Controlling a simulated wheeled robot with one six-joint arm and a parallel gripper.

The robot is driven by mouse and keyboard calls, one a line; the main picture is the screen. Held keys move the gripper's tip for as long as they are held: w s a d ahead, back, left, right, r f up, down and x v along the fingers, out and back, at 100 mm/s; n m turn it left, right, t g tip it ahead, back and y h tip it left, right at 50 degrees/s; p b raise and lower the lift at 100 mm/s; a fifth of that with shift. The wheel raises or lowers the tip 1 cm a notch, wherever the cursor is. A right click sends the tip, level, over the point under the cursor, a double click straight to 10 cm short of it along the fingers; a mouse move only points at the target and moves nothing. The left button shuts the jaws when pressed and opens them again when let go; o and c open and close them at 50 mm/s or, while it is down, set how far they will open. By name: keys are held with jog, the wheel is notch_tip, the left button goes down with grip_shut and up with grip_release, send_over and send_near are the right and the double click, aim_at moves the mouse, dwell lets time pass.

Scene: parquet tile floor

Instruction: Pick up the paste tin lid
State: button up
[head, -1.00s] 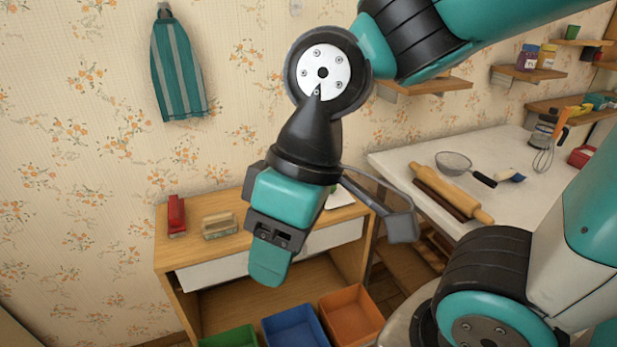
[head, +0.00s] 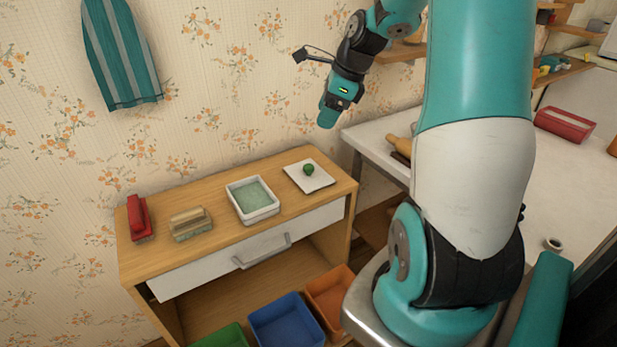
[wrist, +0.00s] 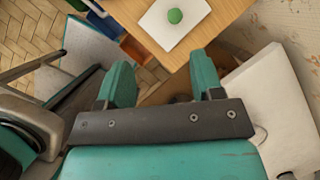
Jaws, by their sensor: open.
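The paste tin lid appears to be the flat white square piece with a round green knob (head: 308,169), lying on the right end of the wooden cabinet top. It also shows in the wrist view as a white square with a green knob (wrist: 175,15), beyond my fingertips near the top edge. The open white tin (head: 252,201) with a pale green filling stands just left of it. My gripper (head: 328,117) is raised above and to the right of the lid, apart from it. In the wrist view my gripper (wrist: 163,78) has its two teal fingers spread, with nothing held between them.
A red stapler-like object (head: 139,218) and a wooden-handled block (head: 190,223) stand on the cabinet's left. The white drawer (head: 215,262) is below. Green, blue (head: 286,325) and orange bins sit low in front. A white table (head: 375,135) adjoins on the right.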

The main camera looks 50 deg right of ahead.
jog(key=d+f+m, duration=0.2)
jog(key=b, duration=0.2)
send_over(309, 166)
jog(key=s, duration=0.2)
jog(key=f, duration=0.9)
jog(key=shift+s+d, duration=0.15)
jog(key=shift+d, duration=0.2)
jog(key=shift+d+b+x, duration=0.15)
jog(key=shift+b+x, duration=0.05)
jog(key=shift+x, duration=1.35)
jog(key=shift+d+b+x, duration=0.15)
jog(key=shift+d+x, duration=0.05)
jog(key=shift+x, duration=1.4)
jog(key=shift+c, duration=0.2)
jog(key=c, duration=1)
